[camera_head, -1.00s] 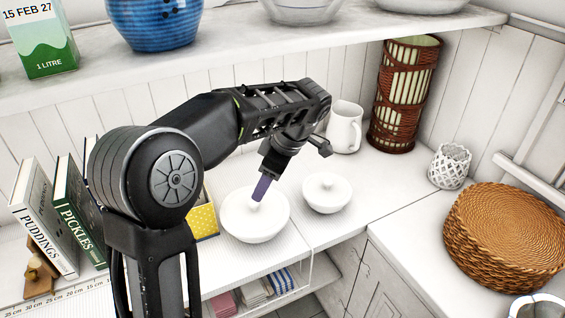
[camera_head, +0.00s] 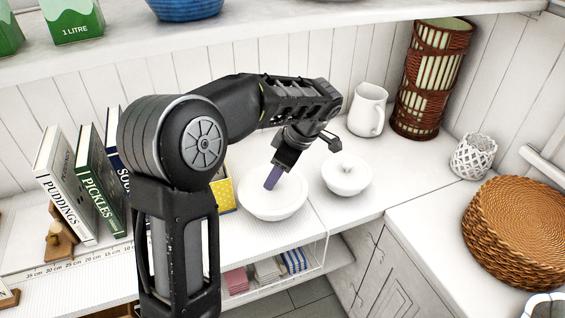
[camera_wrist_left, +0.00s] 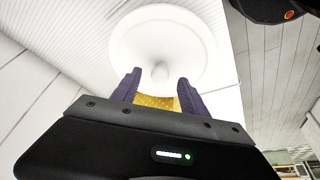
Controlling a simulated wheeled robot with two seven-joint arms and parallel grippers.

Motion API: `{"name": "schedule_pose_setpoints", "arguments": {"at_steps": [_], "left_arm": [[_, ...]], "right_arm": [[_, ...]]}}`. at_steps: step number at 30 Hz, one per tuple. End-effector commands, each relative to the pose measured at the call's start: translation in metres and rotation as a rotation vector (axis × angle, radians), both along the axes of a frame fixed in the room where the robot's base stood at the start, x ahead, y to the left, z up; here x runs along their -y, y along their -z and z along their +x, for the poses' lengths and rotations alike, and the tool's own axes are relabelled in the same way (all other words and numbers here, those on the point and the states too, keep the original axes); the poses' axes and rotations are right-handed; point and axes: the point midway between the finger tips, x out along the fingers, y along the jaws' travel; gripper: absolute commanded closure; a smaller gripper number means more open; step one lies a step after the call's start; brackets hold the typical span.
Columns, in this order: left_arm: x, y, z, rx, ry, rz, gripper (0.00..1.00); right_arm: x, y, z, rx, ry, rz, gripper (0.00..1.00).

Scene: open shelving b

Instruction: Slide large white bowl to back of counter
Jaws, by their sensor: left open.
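The large white bowl (camera_head: 285,207) has a lid with a knob and stands on the white counter (camera_head: 225,255), close to its front edge. In the left wrist view the bowl (camera_wrist_left: 190,45) lies just beyond my fingertips, with its knob between them in the picture. My left gripper (camera_head: 270,184) is open, its purple fingers pointing down over the lid; it also shows in the left wrist view (camera_wrist_left: 159,88). I cannot tell whether the fingers touch the lid. My right gripper is in neither view.
A smaller lidded white bowl (camera_head: 346,178) stands right of the large one. A yellow dotted box (camera_head: 222,192) is close on its left. A white jug (camera_head: 367,108) and a wicker cylinder (camera_head: 427,85) stand behind. Books (camera_head: 70,185) stand at left. A shelf (camera_head: 290,40) hangs above.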

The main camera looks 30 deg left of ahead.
Motion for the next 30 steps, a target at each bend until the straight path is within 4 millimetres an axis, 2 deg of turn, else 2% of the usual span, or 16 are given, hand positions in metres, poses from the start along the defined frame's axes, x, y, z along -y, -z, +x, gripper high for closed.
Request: {"name": "schedule_pose_setpoints", "arguments": {"at_steps": [6, 14, 30], "left_arm": [[-0.007, 0.016, -0.001, 0.000, -0.001, 0.000, 0.48], [-0.007, 0.017, -0.001, 0.001, -0.001, 0.000, 0.48], [-0.007, 0.017, -0.001, 0.001, 0.000, 0.000, 0.92]], "right_arm": [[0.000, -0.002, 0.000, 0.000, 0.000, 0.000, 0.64], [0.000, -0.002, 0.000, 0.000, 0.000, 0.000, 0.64], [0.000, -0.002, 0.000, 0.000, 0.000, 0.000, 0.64]]}}
